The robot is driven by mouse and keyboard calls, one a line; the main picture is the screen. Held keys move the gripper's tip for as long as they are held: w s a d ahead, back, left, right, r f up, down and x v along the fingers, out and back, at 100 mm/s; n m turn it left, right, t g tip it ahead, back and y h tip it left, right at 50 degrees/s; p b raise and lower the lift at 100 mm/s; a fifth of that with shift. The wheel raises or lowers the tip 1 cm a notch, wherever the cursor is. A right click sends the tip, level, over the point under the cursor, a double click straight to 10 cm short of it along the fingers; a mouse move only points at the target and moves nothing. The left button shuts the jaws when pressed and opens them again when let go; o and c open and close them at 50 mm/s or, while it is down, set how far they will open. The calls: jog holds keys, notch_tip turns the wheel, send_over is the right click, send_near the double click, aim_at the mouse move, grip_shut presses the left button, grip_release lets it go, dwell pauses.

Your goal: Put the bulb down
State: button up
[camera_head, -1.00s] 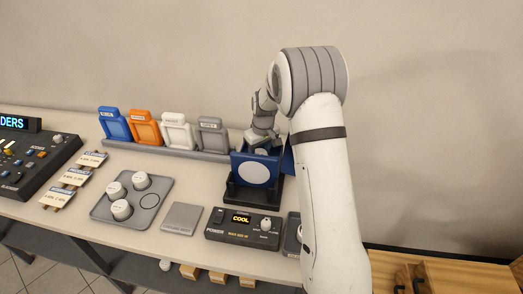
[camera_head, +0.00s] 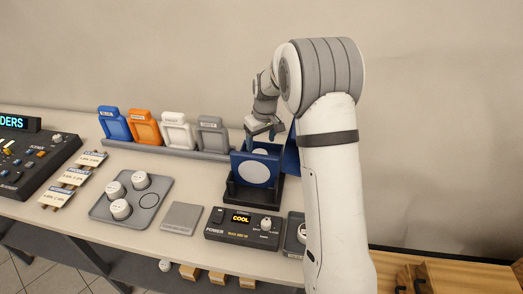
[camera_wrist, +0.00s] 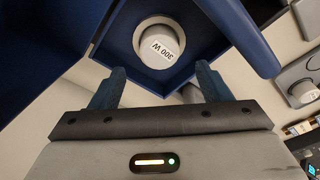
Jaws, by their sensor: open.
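The bulb (camera_wrist: 160,47) is a white cylinder marked "300 W". In the wrist view it stands end-up in a round seat inside the blue lamp housing (camera_wrist: 218,42). In the head view the bulb's pale top (camera_head: 260,151) shows just over the blue housing (camera_head: 237,168), which has a white disc on its front and sits on a black base. My gripper (camera_head: 263,128) hovers above the housing. In the wrist view my gripper (camera_wrist: 160,70) is open and empty, its two blue fingers apart on either side, clear of the bulb.
A grey tray (camera_head: 150,200) with several white bulbs stands at the left. A flat grey pad (camera_head: 181,218) and a control box (camera_head: 243,228) reading "COOL" lie in front. Blue, orange, white and grey frames (camera_head: 145,127) stand in a rack behind.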

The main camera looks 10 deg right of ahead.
notch_tip(320, 180, up, 6)
jog(key=s+r, duration=0.1)
jog(key=s+r+m, duration=0.1)
jog(key=s+r, duration=0.2)
jog(key=s, duration=0.5)
jog(key=s+r+m, duration=0.1)
jog(key=s+r, duration=0.3)
jog(key=s, duration=0.5)
jog(key=s+f+m+t, duration=0.1)
jog(key=s+f+m, duration=0.1)
jog(key=s, duration=1.5)
jog(key=shift+s+f+m+t+h+b, duration=0.25)
jog(key=shift+f+m+t+h+b, duration=0.05)
jog(key=shift+f+t, duration=0.1)
jog(key=shift+d, duration=0.1)
jog(key=shift+c, duration=0.4)
